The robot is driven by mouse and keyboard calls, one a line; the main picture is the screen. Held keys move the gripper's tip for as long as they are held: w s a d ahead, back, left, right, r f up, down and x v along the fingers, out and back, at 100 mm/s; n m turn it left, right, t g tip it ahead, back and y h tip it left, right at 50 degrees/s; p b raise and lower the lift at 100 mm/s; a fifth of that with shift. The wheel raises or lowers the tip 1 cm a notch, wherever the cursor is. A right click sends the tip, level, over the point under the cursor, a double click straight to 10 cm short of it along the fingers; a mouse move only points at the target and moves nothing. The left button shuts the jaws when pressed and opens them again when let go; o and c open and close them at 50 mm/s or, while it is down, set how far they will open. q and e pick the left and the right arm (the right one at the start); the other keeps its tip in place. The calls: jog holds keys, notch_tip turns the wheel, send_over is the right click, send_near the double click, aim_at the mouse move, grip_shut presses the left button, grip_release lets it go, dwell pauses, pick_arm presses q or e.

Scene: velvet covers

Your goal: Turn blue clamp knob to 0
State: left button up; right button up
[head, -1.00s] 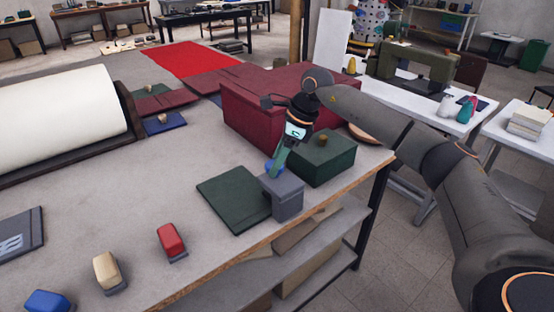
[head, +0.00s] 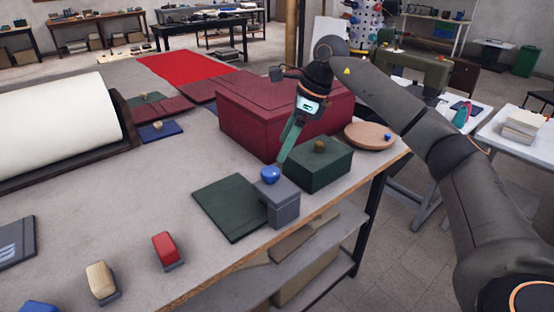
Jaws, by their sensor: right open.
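The blue clamp knob (head: 270,174) sits on top of a grey block-shaped clamp (head: 281,206) at the table's front right edge. I cannot read any marks or the knob's angle at this size. My right gripper (head: 283,157) comes in from the right and points down, just above and behind the knob, apart from it. It is open and looks empty. My left gripper is not in view.
A dark green flat panel (head: 230,207) lies left of the clamp. A green box with a brass knob (head: 318,169) stands just right of it, and a large dark red box (head: 254,116) behind. The table front left holds a red block (head: 166,248) and a cream block (head: 102,281).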

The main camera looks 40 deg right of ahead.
jog(key=shift+v, duration=2.35)
